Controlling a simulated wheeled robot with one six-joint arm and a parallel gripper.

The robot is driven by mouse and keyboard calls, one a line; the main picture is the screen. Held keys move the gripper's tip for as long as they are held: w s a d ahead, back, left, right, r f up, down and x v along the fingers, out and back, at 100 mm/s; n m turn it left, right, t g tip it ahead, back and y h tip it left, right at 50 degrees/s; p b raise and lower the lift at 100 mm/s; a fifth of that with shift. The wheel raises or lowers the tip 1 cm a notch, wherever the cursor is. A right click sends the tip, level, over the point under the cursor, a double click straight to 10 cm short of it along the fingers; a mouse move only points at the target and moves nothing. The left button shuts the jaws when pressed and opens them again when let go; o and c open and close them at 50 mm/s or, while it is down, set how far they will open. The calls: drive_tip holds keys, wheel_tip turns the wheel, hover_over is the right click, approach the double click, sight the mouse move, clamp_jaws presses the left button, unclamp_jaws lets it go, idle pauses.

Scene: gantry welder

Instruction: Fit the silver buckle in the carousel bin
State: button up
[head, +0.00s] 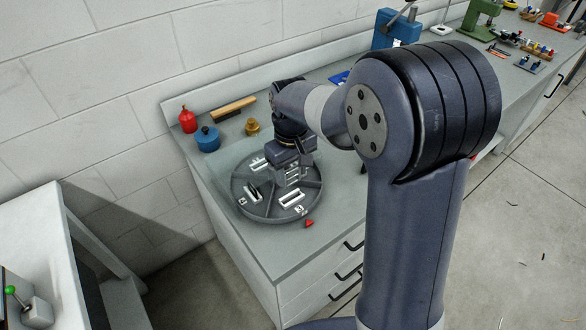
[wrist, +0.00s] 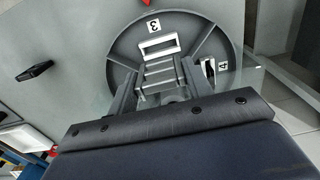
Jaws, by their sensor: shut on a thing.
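The carousel bin is a round grey tray (head: 240,206) on the bench, split by ribs into compartments with white rectangular frames and number labels. Its rim (wrist: 112,48) shows in the wrist view. My gripper (head: 292,176) is over its right part, pointing down. In the wrist view my gripper (wrist: 158,82) is shut on the silver buckle (wrist: 159,76), a ladder-like piece with crossbars. The buckle appears just beside the white frame (wrist: 159,47) by label 3; I cannot tell its height above the tray. My gripper hides part of the tray.
A red bottle (head: 188,121), blue pot (head: 207,139), brass piece (head: 252,126) and wooden-handled brush (head: 234,108) stand behind the tray. A small red piece (head: 309,223) lies by its front rim. A black object (wrist: 36,70) lies on the bench.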

sight(292, 181)
drive_tip(key=shift+f+b, duration=1.85)
drive_tip(key=shift+f, duration=0.65)
drive_tip(key=shift+f+b, duration=0.7)
drive_tip(key=shift+f, duration=0.4)
drive_tip(key=o, duration=1)
drive_tip(key=shift+o, duration=0.2)
wheel_tip(292, 181, up, 11)
drive_tip(key=shift+f, duration=0.1)
wheel_tip(292, 181, down, 11)
drive_tip(key=shift+r, duration=0.5)
